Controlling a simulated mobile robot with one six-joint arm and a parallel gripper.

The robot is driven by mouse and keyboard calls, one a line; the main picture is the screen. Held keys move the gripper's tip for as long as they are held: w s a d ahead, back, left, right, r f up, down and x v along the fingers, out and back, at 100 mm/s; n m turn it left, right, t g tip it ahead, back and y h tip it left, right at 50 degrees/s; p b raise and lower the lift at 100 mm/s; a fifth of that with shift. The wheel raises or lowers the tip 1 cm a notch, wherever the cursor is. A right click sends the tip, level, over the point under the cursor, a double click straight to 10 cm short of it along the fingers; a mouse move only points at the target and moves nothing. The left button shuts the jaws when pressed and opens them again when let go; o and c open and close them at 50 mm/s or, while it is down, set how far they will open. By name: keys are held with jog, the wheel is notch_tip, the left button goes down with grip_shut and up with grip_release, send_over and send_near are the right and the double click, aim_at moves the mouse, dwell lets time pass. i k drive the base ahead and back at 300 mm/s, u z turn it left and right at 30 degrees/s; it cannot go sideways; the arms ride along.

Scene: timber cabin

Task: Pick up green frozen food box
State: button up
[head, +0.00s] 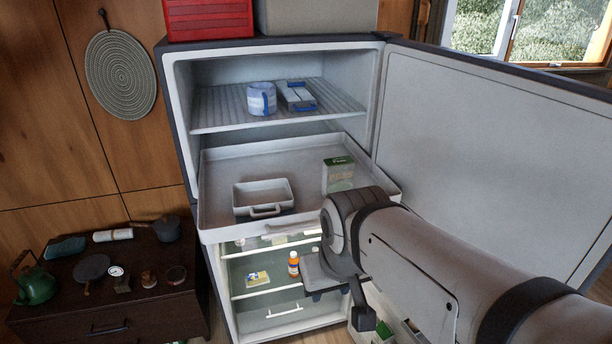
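The green frozen food box (339,175) stands upright in the right part of the pulled-out white freezer tray (225,175). It has a dark green top and a pale green and white front. My arm reaches in from the lower right. My gripper (340,292) is at the arm's end, in front of and below the tray, apart from the box. Its fingers are seen at an angle, partly hidden by the wrist, so I cannot tell whether they are open or shut.
A white dish (263,196) sits in the tray, left of the box. A blue-white mug (262,99) and a white-blue container (297,96) are on the wire shelf above. The open fridge door (480,150) bounds the right side. An orange bottle (293,264) stands below.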

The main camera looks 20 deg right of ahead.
aim_at(342, 159)
jog(key=z, duration=0.15)
jog(key=i, duration=0.9)
jog(key=u, duration=0.05)
